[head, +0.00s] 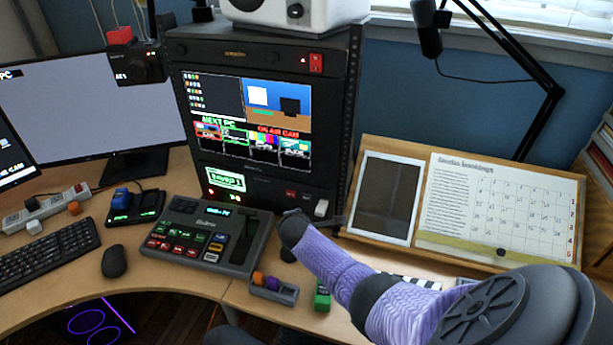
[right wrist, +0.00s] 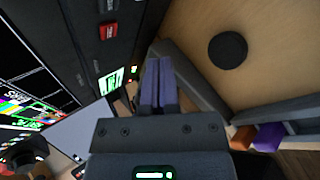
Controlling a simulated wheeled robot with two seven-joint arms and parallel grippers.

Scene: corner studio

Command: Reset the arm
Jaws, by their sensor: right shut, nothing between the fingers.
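My right arm (head: 335,262) reaches in from the lower right of the head view, with its purple sleeve and dark end near the base of the equipment rack (head: 262,190). In the right wrist view my right gripper (right wrist: 160,66) has its two purple-grey fingers together with nothing between them. The fingers are close to the front of the rack, which fills the left of that view; I cannot tell whether they touch it. In the head view the fingers cannot be made out. My left gripper is not in view.
A switcher panel (head: 205,238) lies left of the arm. A small tray (head: 273,290) with orange and purple pieces and a green block (head: 322,298) sit near the front edge. A tablet (head: 386,198) and calendar board (head: 497,205) stand at right. A microphone arm (head: 540,120) rises behind.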

